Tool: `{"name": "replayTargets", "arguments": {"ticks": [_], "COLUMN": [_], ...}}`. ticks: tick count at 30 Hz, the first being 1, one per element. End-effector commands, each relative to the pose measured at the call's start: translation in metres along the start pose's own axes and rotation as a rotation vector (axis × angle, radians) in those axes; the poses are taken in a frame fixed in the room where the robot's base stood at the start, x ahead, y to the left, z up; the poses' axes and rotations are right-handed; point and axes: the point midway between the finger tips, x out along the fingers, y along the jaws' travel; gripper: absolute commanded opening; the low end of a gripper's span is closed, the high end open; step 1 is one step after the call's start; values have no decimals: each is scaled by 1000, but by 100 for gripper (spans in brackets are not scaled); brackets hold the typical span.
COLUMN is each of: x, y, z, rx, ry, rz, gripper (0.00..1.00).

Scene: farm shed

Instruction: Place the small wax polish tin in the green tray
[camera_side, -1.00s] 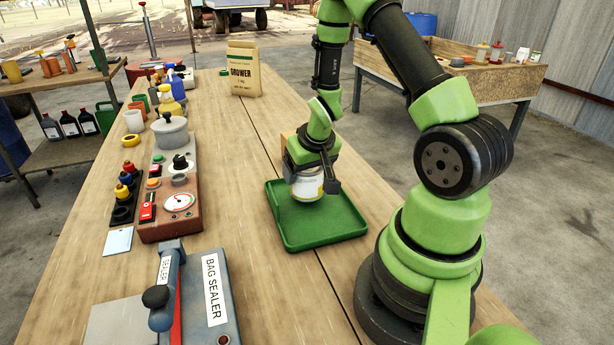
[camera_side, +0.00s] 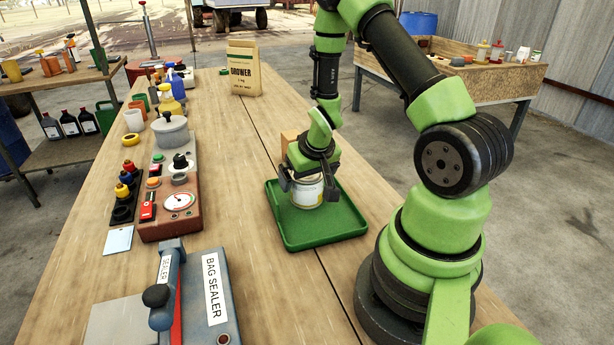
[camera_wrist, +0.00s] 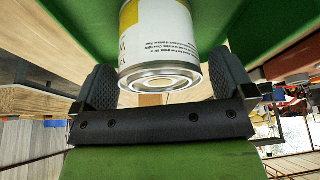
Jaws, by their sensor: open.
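The small wax polish tin (camera_side: 306,192) is white with a yellow band and stands in the green tray (camera_side: 312,240) toward its far side. In the wrist view the tin (camera_wrist: 160,45) shows its metal rim and printed label, with the green tray (camera_wrist: 265,30) behind it. My gripper (camera_side: 309,187) is open, with its fingers spread on either side of the tin. In the wrist view the gripper (camera_wrist: 163,92) has a dark finger on each side of the tin. The tin's far side is hidden.
A brown box (camera_side: 288,140) stands just behind the tray. A bag sealer (camera_side: 212,290), a gauge box (camera_side: 170,215) and a pot (camera_side: 170,130) line the left of the bench. A paper sack (camera_side: 243,68) stands at the far end.

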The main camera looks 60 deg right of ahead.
Motion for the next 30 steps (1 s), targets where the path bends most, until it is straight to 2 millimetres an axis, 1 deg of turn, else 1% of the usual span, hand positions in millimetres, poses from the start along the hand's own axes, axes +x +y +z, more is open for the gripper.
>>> {"name": "replayTargets", "arguments": {"ticks": [9,12,17,20,23,26,27,28,30], "x": [-46,-58,-70,-80,-102,-140,-157,-171,-201], "y": [0,0,0,-4,-18,-41,-50,-57,-71], "z": [-1,-1,0,-3,-9,-12,-11,-9,-1], "rx": [0,0,0,-3,-13,-32,-42,-49,-67], "ry": [5,5,2,10,33,61,71,78,91], "rz": [0,1,0,-9,-41,-99,-127,-150,-203], "gripper": [100,100,100,100,100,100,100,100,100]}}
